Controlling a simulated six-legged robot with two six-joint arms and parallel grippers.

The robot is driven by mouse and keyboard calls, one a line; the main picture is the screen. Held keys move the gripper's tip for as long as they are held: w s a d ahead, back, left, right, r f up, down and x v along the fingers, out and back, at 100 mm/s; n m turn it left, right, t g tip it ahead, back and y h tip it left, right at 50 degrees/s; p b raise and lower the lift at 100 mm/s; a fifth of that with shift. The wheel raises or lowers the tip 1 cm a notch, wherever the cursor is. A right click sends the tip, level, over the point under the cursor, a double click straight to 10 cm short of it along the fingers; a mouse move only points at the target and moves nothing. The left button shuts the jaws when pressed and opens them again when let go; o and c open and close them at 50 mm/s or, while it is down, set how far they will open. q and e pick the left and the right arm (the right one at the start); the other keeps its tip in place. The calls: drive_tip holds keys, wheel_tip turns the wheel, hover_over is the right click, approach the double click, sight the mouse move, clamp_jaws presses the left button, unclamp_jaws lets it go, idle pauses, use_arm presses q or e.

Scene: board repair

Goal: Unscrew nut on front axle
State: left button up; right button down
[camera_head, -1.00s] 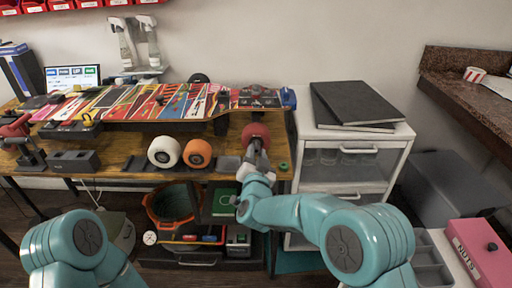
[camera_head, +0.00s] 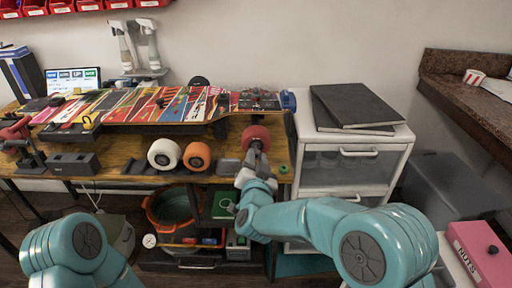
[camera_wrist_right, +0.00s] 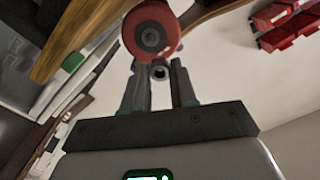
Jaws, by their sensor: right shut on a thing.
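My right gripper (camera_head: 256,152) is just in front of this wheel. In the right wrist view a small dark nut (camera_wrist_right: 160,72) is between its fingertips, in line with the wheel, and the jaws are shut on it. The nut is too small to make out in the head view. My left gripper is out of view; only its arm shows.
A white wheel (camera_head: 164,153) and an orange wheel (camera_head: 198,155) stand on the bench's front edge, left of my right gripper. A white drawer cabinet (camera_head: 350,180) with dark folders stands to the right. A pink NUTS box (camera_head: 478,250) is at the lower right.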

drive_tip(key=s+r+p, duration=0.1)
drive_tip(key=s+r, duration=0.3)
drive_tip(key=r, duration=0.1)
idle(0.4)
drive_tip(key=shift+s, duration=0.1)
drive_tip(key=d+f+m+h, duration=0.2)
drive_tip(key=d+h, duration=0.1)
drive_tip(key=d, duration=0.8)
drive_tip(key=s+d+f+m+h, duration=0.1)
drive_tip(key=s+d+f+h, duration=0.1)
drive_tip(key=s+d, duration=0.7)
wheel_tip(320, 180, up, 7)
drive_tip(key=n+y+p, duration=0.3)
drive_tip(key=y+p, duration=0.2)
drive_tip(key=p, duration=1.1)
drive_tip(key=shift+w+a+f, duration=0.2)
drive_tip(key=shift+w+a, duration=0.1)
drive_tip(key=shift+w, duration=0.1)
